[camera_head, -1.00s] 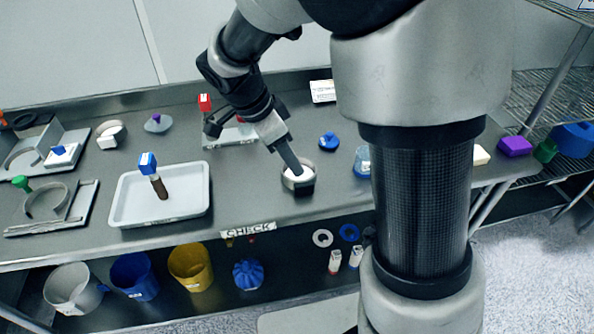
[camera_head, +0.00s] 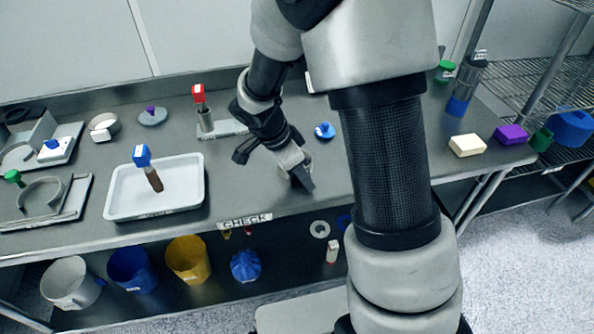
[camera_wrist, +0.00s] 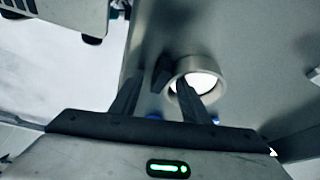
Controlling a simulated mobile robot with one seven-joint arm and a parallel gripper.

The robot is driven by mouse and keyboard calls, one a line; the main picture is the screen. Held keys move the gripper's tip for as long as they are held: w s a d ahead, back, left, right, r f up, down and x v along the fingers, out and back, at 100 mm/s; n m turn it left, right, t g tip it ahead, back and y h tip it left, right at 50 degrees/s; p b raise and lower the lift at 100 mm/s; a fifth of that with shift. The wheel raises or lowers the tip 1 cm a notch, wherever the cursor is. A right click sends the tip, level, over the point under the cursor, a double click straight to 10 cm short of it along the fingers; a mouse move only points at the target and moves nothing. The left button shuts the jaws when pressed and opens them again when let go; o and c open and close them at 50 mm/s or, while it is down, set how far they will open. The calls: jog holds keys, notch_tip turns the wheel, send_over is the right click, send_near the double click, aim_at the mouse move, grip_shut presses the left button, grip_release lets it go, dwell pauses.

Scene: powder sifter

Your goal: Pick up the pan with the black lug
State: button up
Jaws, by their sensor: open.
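The pan (camera_wrist: 206,80) is a round grey ring with a bright white inside, standing on the steel table. Its black lug (camera_wrist: 162,70) sticks out on the left side in the wrist view. My gripper (camera_wrist: 157,84) is open. Its left finger is beyond the lug, and its right finger overlaps the pan's opening, so the lug shows between them. I cannot tell whether a finger touches the pan. In the head view my gripper (camera_head: 300,180) points down at the table and hides most of the pan.
A white tray (camera_head: 117,203) stands to the left. A blue knobbed piece (camera_head: 324,130) is behind my gripper to the right. Another pan with a white lug (camera_head: 101,134) is at the back left. The table's front edge is close by.

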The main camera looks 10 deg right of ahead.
grip_shut()
